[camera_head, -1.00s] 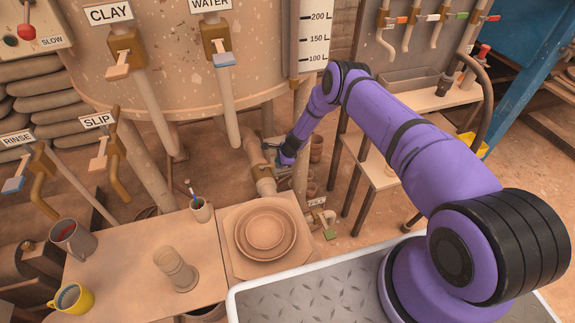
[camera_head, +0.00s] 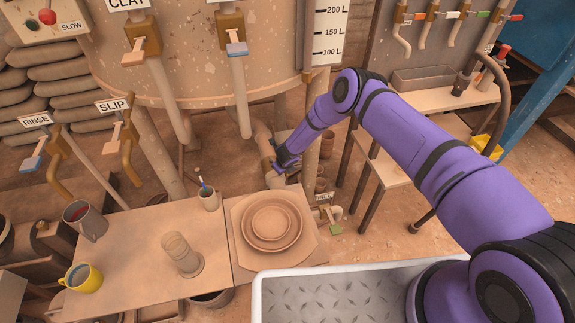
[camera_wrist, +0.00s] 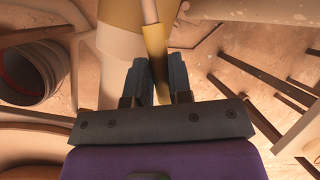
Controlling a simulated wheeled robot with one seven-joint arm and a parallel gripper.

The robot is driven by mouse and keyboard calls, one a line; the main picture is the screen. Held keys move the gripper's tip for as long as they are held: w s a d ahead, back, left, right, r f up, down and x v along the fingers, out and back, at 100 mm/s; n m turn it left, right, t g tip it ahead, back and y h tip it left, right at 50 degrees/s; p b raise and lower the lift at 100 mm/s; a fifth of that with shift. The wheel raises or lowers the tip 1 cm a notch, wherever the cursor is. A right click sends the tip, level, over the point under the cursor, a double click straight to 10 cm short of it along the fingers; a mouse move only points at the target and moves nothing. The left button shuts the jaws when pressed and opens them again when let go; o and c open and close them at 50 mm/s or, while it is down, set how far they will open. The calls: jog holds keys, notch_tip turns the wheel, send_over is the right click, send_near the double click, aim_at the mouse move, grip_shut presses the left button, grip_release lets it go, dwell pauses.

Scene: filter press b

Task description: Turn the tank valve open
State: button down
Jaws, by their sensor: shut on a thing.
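The tank valve is on the tan outlet pipe (camera_head: 263,140) below the big speckled tank (camera_head: 200,75). In the wrist view its brass-yellow lever (camera_wrist: 155,45) comes down between the two dark fingers of my gripper (camera_wrist: 160,78). My gripper is shut on this lever. In the head view my purple arm reaches down and left, and my gripper (camera_head: 278,168) sits against the right side of the pipe. It hides most of the valve there, so the lever's angle cannot be told.
A board with a stacked clay dish (camera_head: 270,222) stands just in front of the pipe. Left of it is a table (camera_head: 130,240) with mugs and a brush cup (camera_head: 209,198). A tank leg (camera_head: 313,140) and a bench (camera_head: 385,165) stand close right of my gripper.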

jog(key=a+m, duration=0.1)
jog(key=s+a+m+h, duration=0.1)
jog(key=m, duration=0.1)
jog(key=shift+h, duration=0.3)
jog(key=shift+s+a+m+h, duration=0.1)
jog(key=shift+a+m+h, duration=0.1)
jog(key=shift+a+m, duration=0.35)
jog(key=shift+s+a+m+h, duration=0.1)
jog(key=shift+a+m+h, duration=0.1)
jog(key=shift+m, duration=0.55)
jog(key=c, duration=1)
grip_release()
jog(key=shift+a, duration=0.1)
jog(key=shift+c, duration=0.2)
jog(key=shift+r, duration=0.1)
jog(key=v, duration=1)
jog(key=shift+s+r, duration=0.2)
jog(key=shift+r, duration=0.05)
jog(key=shift+s, duration=0.1)
